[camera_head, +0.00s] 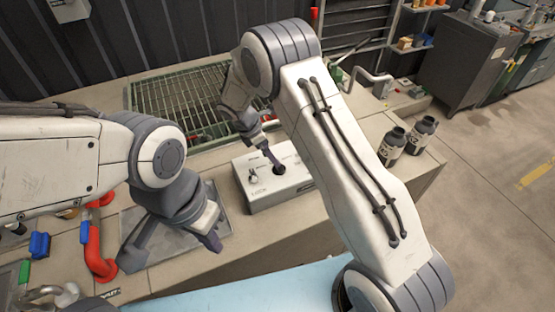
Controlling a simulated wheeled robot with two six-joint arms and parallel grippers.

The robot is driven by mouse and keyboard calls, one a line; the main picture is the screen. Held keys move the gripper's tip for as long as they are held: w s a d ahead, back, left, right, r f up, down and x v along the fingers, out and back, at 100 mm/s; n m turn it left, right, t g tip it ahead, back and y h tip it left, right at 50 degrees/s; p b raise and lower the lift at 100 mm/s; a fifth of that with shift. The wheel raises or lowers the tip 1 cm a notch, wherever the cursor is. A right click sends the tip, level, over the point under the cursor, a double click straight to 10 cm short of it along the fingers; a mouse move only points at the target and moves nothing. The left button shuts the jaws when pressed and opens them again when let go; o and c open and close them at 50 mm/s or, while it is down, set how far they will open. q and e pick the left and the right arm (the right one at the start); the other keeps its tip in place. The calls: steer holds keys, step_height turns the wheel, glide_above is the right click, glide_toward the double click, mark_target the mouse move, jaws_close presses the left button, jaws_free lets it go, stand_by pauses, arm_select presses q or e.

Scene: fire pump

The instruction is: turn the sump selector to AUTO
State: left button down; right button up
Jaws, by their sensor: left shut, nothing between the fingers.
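A pale control box (272,195) sits on the counter. It has a dark round knob (280,170) on its top and a smaller metal switch (252,176) to the left. The lettering is too small to read surely, so I cannot tell which is the sump selector or where it points. My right gripper (274,163) reaches down from behind the box, its narrow tips at the dark knob. Whether it grips the knob is unclear. My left gripper (213,241) is shut and empty, in front and to the left of the box.
A green metal grating (180,105) lies behind the box. Two dark bottles (392,147) (422,134) stand to the right on the counter. A red pipe (95,255) and blue fitting (39,245) are at the left. A pale blue surface (245,295) is in front.

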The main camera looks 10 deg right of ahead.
steer(key=p+x, duration=0.2)
steer(key=x, duration=0.5)
steer(key=shift+d+f, duration=0.1)
steer(key=shift+f, duration=0.25)
steer(key=c, duration=1.4)
steer(key=shift+o, duration=0.2)
steer(key=shift+w+f+m+g+b, duration=0.15)
steer(key=shift+m+g+b, duration=0.25)
steer(key=shift+m+b, duration=0.65)
steer(key=m+g+b, duration=0.1)
steer(key=m+b, duration=0.2)
steer(key=shift+w+m, duration=0.1)
steer(key=shift+m, duration=0.15)
steer(key=m+g+y+b, duration=0.1)
steer(key=m+b, duration=0.1)
steer(key=m, duration=0.1)
steer(key=shift+w+r+m+g+y+b, duration=0.15)
steer(key=shift+m+g+b, duration=0.2)
steer(key=shift+m, duration=0.45)
steer(key=shift+s+r+m+g+y+b, duration=0.15)
steer(key=shift+m+g+b, duration=0.2)
steer(key=shift+m, duration=0.45)
steer(key=shift+w, duration=0.1)
